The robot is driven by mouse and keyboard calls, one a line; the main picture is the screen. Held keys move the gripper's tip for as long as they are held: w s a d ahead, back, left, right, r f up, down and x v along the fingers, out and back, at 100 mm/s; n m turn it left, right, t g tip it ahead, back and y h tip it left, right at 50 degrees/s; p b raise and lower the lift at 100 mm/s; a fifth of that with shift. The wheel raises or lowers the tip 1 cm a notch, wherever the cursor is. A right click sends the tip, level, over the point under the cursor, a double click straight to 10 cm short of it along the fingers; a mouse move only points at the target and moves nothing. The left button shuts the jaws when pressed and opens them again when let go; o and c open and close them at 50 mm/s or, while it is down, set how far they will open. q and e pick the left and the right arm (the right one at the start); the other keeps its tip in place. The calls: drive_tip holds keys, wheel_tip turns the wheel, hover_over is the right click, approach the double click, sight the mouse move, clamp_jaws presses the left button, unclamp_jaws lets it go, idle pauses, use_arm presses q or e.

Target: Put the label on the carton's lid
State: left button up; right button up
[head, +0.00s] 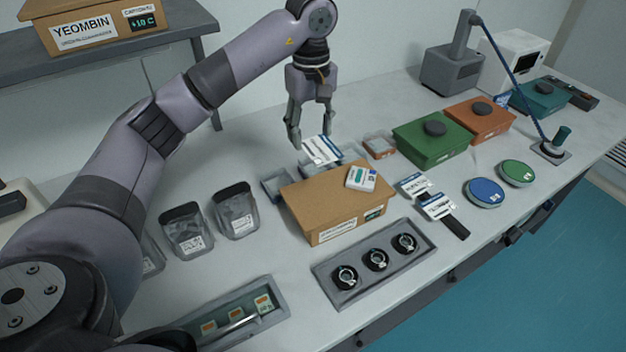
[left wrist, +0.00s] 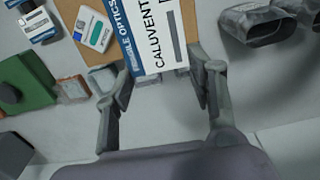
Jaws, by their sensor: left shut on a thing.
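A brown carton (head: 318,205) stands in the middle of the table with its flat lid up; its lid also shows at the top of the left wrist view (left wrist: 72,12). My left gripper (head: 312,138) is shut on a white and blue label (head: 322,151), held just beyond the carton's far edge in the head view. In the left wrist view the label (left wrist: 152,38) shows printed text and overlaps the carton's edge; its height above the lid is unclear. A small white and teal packet (head: 361,178) lies on the lid's right part. My right gripper is not in view.
A tray with three black round parts (head: 343,300) lies in front of the carton. Two more labels (head: 414,186) lie to its right. Dark-topped pouches (head: 236,212) stand left, and green (head: 432,142) and orange boxes (head: 480,122) stand behind right.

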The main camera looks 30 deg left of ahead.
use_arm(q)
drive_tip(key=p, duration=0.1)
hover_over(311, 187)
wheel_tip(311, 187, down, 9)
drive_tip(key=shift+a+f, duration=0.1)
drive_tip(key=shift+f, duration=0.1)
drive_tip(key=shift+w+f+p, duration=0.1)
drive_tip(key=shift+f+p, duration=0.5)
drive_tip(key=shift+f, duration=1.8)
drive_tip(key=shift+f, duration=0.1)
drive_tip(key=shift+f+b, duration=0.15)
drive_tip(key=shift+b, duration=0.2)
drive_tip(key=shift+s+f+b, duration=0.3)
drive_tip(key=shift+f+b, duration=0.1)
drive_tip(key=shift+f, duration=0.05)
drive_tip(key=shift+c, duration=0.2)
drive_tip(key=o, duration=0.6)
drive_tip(key=shift+c, duration=0.2)
drive_tip(key=shift+o, duration=1.3)
drive_tip(key=shift+w+f, duration=0.2)
